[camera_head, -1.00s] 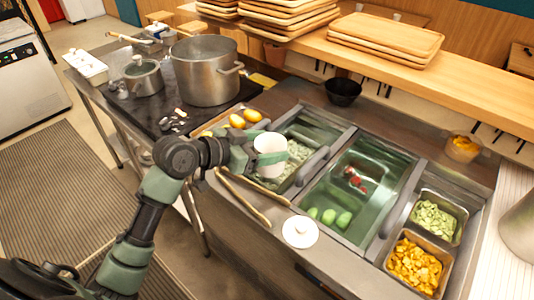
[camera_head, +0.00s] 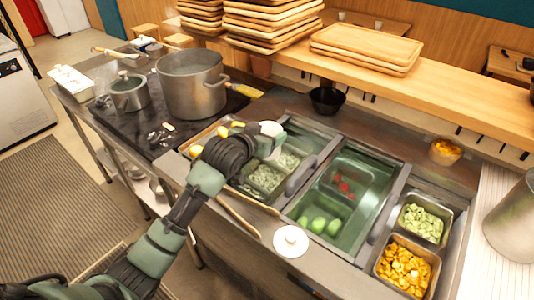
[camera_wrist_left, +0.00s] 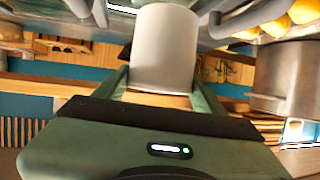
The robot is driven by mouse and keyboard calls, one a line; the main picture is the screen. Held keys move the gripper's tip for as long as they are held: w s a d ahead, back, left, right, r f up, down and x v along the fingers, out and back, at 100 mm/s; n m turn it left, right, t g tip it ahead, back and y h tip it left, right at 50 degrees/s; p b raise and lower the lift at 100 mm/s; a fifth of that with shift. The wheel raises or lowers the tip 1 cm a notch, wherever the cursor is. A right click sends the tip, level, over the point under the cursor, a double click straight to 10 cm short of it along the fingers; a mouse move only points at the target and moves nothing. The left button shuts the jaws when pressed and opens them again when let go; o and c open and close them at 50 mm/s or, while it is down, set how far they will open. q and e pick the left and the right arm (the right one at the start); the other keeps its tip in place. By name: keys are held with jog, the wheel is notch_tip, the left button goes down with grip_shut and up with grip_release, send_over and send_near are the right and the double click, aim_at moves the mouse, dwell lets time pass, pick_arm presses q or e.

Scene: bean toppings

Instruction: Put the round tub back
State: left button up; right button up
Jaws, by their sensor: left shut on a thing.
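The round tub (camera_head: 270,136) is white and is held by my left gripper (camera_head: 258,142) above the left part of the sunken counter. The arm hides part of the tub in the head view. In the left wrist view the tub (camera_wrist_left: 165,48) stands between the two green fingers, which are shut on its sides. A round white lid with a knob (camera_head: 291,241) lies on the counter's front edge. My right gripper is not in view.
The counter well holds pans of green pieces (camera_head: 424,222) and yellow pieces (camera_head: 407,263). A large steel pot (camera_head: 192,86) stands at the left. A black bowl (camera_head: 327,100) is behind the well. Wooden trays (camera_head: 366,48) rest on the shelf.

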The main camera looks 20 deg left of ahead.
pick_arm(q)
notch_tip(320, 180, down, 4)
jog(key=shift+f, duration=0.1)
notch_tip(320, 180, down, 4)
jog(key=shift+p, duration=0.4)
jog(key=shift+f, duration=0.2)
jog(key=o, duration=1.7)
jog(key=shift+f, duration=0.1)
jog(key=b+v, duration=0.1)
jog(key=v, duration=1.1)
